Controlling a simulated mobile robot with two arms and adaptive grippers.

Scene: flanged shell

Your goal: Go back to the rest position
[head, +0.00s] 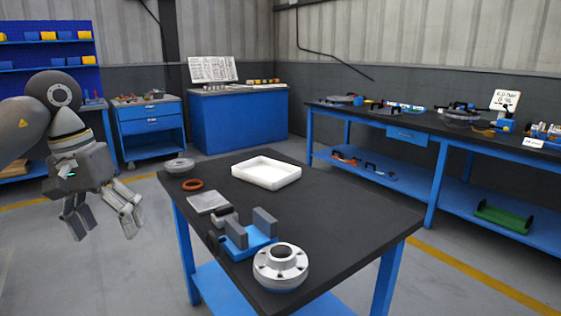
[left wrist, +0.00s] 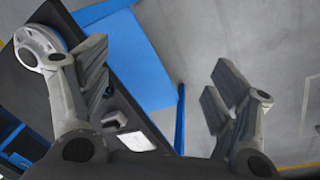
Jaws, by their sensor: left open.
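My left gripper (head: 102,215) hangs in the air at the left, beside the near table and clear of it. Its fingers are spread and empty, and they also show apart in the left wrist view (left wrist: 162,95). A flanged metal shell (head: 281,265) with bolt holes sits on the near table's front corner. In the left wrist view a flanged part (left wrist: 40,47) shows at the upper left, partly behind a finger. My right gripper is not in view.
The near table (head: 345,215) also bears a white tray (head: 266,172), a blue fixture (head: 248,242), a grey plate (head: 208,202), an orange ring (head: 192,184) and a grey disc (head: 179,166). A long bench (head: 400,120) stands at the right. Floor around my left gripper is free.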

